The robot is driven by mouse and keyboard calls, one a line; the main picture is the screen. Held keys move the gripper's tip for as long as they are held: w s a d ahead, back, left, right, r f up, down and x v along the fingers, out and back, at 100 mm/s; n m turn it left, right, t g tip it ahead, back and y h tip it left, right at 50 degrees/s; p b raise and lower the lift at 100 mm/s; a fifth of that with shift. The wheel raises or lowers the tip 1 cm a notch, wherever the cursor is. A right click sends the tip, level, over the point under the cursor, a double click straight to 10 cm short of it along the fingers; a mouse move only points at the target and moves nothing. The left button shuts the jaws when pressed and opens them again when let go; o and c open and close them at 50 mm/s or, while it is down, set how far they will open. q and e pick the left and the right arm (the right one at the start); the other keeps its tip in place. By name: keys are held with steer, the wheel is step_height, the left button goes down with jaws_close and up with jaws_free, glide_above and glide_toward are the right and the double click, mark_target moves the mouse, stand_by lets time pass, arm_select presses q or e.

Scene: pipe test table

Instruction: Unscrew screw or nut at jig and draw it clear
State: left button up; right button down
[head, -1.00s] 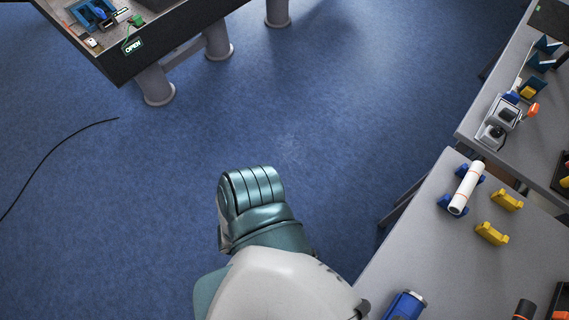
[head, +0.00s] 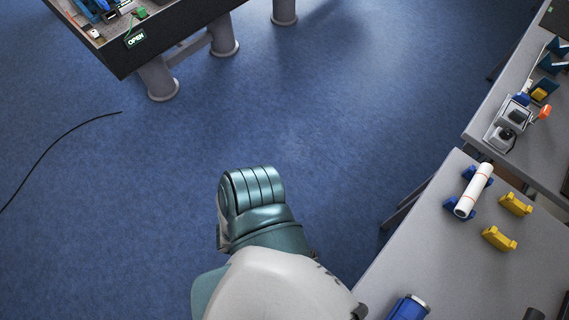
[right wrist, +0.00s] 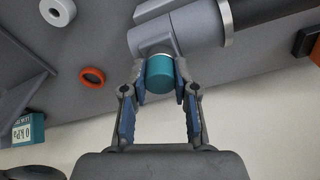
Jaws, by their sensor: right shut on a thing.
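In the right wrist view, a teal round cap or nut (right wrist: 160,74) sits at the end of a grey branch fitting (right wrist: 155,38). My right gripper (right wrist: 161,88) is shut on the teal piece, with one finger on each side of it. The teal piece touches or nearly touches the fitting; I cannot tell whether any thread shows between them. The fitting continues into a dark pipe (right wrist: 265,10) with a light ring. My left gripper is in neither view. The head view does not show my right gripper or the teal piece.
In the right wrist view, an orange ring (right wrist: 92,77), a pale grey ring (right wrist: 57,11) and a 0 kPa display (right wrist: 28,130) are at the left. In the head view, a white pipe (head: 474,190) rests on blue supports beside yellow supports (head: 499,238).

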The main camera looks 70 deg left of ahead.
steer(key=shift+a, duration=0.15)
steer(key=c, duration=0.8)
jaws_free()
steer(key=shift+w+r, duration=0.1)
steer(key=shift+r, duration=0.1)
steer(key=shift+r, duration=0.35)
steer(key=r, duration=0.7)
steer(key=a+r, duration=0.1)
steer(key=r, duration=0.2)
steer(key=shift+a+r, duration=0.1)
steer(key=shift+r, duration=0.3)
